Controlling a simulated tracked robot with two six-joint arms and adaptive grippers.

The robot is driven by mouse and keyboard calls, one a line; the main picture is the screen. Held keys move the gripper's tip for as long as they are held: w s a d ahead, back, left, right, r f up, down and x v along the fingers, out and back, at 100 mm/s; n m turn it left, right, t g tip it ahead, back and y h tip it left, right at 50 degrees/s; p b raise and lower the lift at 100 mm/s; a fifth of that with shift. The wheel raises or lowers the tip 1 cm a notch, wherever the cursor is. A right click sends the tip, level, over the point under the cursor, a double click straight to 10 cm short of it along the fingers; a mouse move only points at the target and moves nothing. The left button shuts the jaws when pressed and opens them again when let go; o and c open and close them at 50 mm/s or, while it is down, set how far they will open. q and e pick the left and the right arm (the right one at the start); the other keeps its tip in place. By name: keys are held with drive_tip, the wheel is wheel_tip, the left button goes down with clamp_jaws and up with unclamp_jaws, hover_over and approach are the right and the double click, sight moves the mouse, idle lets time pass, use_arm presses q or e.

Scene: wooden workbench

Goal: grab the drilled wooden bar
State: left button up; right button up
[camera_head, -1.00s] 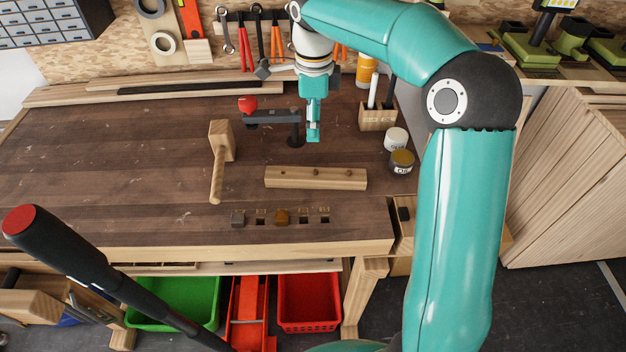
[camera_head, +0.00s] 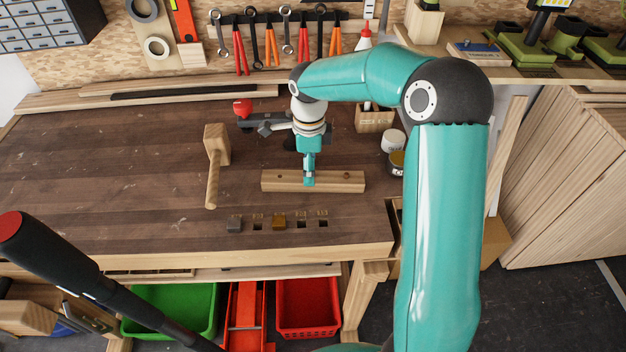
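The drilled wooden bar (camera_head: 338,182) is a light block lying flat on the workbench, its long side running left to right. My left gripper is not in view.
A wooden mallet (camera_head: 215,160) lies left of the bar. Small blocks and square holes (camera_head: 279,222) line the bench's front. A clamp with a red knob (camera_head: 242,107) lies behind. A white jar (camera_head: 393,140) and dark jar (camera_head: 396,162) stand right. The bench's left side is clear.

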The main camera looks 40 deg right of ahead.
drive_tip(key=shift+w+f+p, duration=0.1)
drive_tip(key=shift+f+p, duration=0.35)
drive_tip(key=shift+f, duration=1.9)
drive_tip(key=c, duration=1.4)
drive_tip(key=shift+r, duration=0.15)
